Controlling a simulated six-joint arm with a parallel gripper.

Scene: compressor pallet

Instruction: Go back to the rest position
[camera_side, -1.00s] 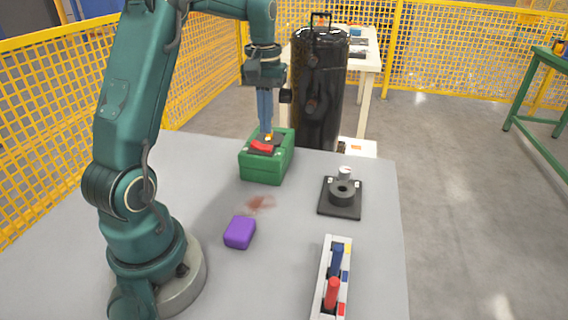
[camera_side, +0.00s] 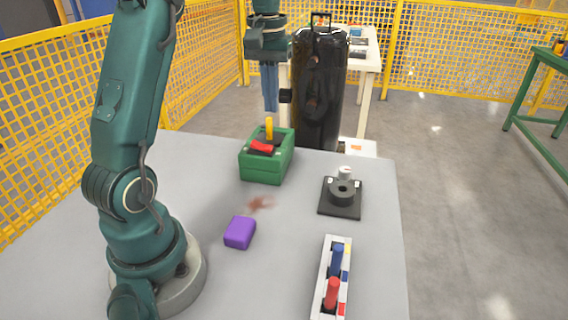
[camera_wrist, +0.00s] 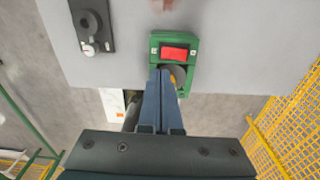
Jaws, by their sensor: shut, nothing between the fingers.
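My gripper (camera_side: 270,88) is shut and empty, raised in the air above the green box, with its blue fingers pointing down. In the wrist view the shut fingers (camera_wrist: 161,88) reach toward the box's near edge and partly cover what lies below them. The green box (camera_side: 262,170) stands on the grey table and carries a red part (camera_side: 261,147) and an upright yellow peg (camera_side: 269,128) on its top. The green box (camera_wrist: 190,60) also shows in the wrist view, with the red part (camera_wrist: 174,53) on it.
A purple block (camera_side: 240,232), a black fixture (camera_side: 341,207) with a round part, and a white rack (camera_side: 320,290) holding a blue and a red peg sit on the table (camera_side: 200,230). A black tank (camera_side: 320,90) stands close behind. Yellow mesh fencing (camera_side: 205,75) encloses the area.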

